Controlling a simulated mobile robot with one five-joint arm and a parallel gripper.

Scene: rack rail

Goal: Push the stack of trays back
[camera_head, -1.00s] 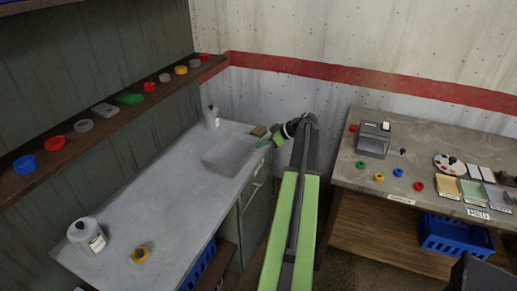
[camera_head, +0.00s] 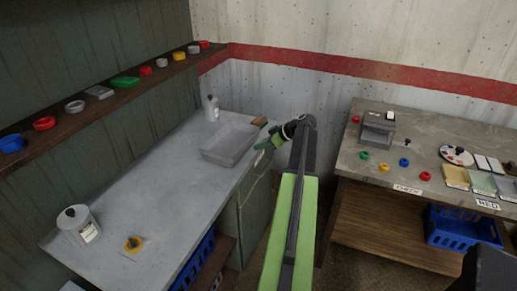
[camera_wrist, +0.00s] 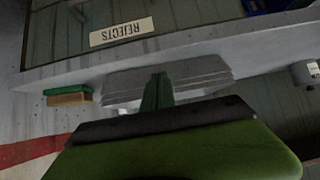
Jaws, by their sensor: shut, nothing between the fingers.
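The stack of grey trays (camera_head: 229,146) sits on the left counter, near its right edge. In the wrist view the stack (camera_wrist: 205,76) shows several layered rims along the counter edge. My gripper (camera_head: 264,143) is shut and empty, just right of the stack in the head view. In the wrist view its green fingers (camera_wrist: 157,92) overlap the middle of the stack's side; I cannot tell whether they touch it. The fingers hide part of the stack there.
A brown-and-green block (camera_wrist: 68,95) lies beside the stack. A REJECTS label (camera_wrist: 121,32) marks the counter's front. Another bench (camera_head: 440,130) stands right.

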